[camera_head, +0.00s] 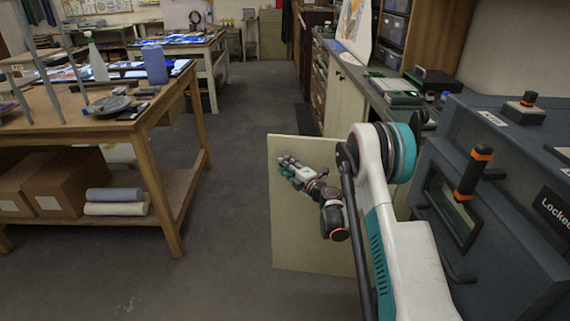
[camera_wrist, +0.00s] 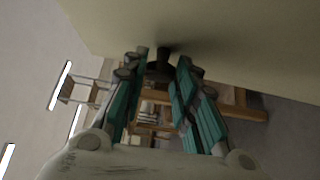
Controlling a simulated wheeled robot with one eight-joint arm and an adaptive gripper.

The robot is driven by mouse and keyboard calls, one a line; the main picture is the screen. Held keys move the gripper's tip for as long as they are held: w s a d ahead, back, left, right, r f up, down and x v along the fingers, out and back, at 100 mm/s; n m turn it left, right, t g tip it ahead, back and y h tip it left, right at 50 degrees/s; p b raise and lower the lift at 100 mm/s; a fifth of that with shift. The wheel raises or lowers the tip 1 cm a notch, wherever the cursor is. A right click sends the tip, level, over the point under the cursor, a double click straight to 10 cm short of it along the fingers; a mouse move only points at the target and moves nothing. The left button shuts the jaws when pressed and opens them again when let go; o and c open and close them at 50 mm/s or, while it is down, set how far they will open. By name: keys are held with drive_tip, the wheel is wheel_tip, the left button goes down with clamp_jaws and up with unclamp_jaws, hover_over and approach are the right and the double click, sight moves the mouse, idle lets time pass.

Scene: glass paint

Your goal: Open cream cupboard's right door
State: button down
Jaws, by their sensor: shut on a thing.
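The cream cupboard door (camera_head: 305,235) stands swung out into the aisle, its broad face toward the head camera. Its hinge side is hidden behind my arm. My gripper (camera_head: 284,164) is at the door's upper left part, near its free edge. In the wrist view, my gripper's teal fingers (camera_wrist: 160,76) are closed around a small dark knob (camera_wrist: 163,53) on the cream panel (camera_wrist: 225,40). A cream cupboard front (camera_head: 344,106) shows under the counter behind the door. The cupboard's inside is hidden.
A wooden workbench (camera_head: 150,113) with boxes (camera_head: 75,182) on its lower shelf stands at the left. A dark grey machine (camera_head: 510,200) stands close on the right. The grey floor (camera_head: 225,200) between bench and door is clear.

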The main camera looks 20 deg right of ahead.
drive_tip(key=shift+s+a, duration=0.1)
drive_tip(key=shift+s, duration=0.2)
drive_tip(key=c, duration=1.3)
unclamp_jaws()
drive_tip(key=shift+v, duration=3.75)
